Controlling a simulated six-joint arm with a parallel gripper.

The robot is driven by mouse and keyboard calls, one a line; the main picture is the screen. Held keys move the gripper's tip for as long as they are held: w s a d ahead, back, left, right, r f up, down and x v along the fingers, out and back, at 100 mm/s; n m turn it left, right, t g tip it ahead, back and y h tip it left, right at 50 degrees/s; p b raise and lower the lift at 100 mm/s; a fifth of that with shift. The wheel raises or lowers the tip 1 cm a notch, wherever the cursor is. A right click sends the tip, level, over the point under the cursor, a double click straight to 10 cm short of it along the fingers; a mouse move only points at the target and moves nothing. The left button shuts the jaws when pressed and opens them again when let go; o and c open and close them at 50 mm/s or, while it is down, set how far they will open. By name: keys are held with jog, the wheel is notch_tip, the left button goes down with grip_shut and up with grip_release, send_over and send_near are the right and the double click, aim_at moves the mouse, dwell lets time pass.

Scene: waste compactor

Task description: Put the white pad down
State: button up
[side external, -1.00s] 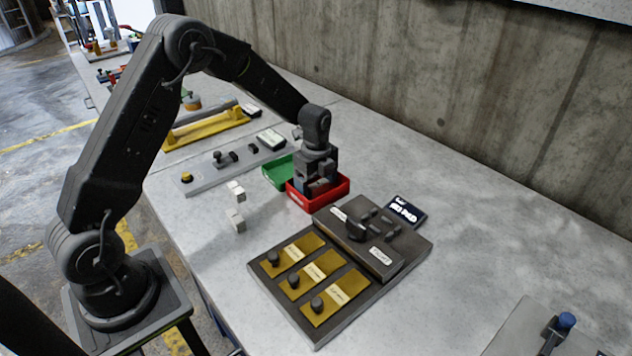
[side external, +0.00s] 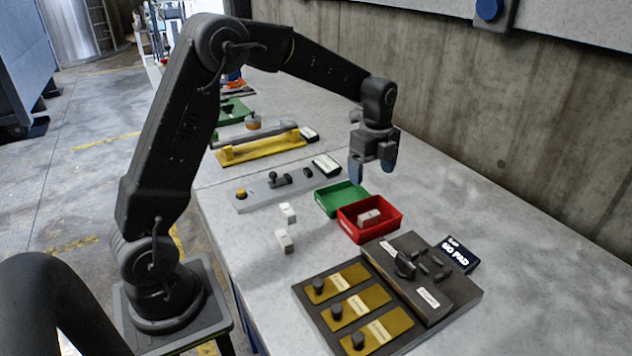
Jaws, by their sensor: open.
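A small white pad (side external: 369,217) lies inside the red tray (side external: 387,229). My gripper (side external: 372,172) hangs above the green and red trays with its blue-tipped fingers apart and nothing seen between them. It is clear of the pad. Two more white blocks, one (side external: 288,212) farther back and one (side external: 284,240) nearer, sit on the grey bench to the left of the trays.
The green tray (side external: 335,199) adjoins the red one and looks empty. A dark panel (side external: 445,303) with gold plates and knobs stands in front, with a black lettered sign (side external: 459,255) at its right. A yellow fixture (side external: 262,150) stands farther back. Bench to the right is clear.

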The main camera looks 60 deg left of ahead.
jog(key=s+d+r+n+t, duration=0.1)
jog(key=s+d+r+n, duration=0.2)
jog(key=s+r+n, duration=0.3)
jog(key=s+d+r+n+t, duration=0.2)
jog(key=s+n, duration=0.4)
jog(key=s, duration=0.4)
jog(key=s+d+r+n+t, duration=0.1)
jog(key=s+d+n+t, duration=0.1)
jog(key=s+n, duration=0.4)
jog(key=s+d, duration=0.1)
jog(key=s, duration=0.3)
jog(key=shift+s+d+r, duration=0.35)
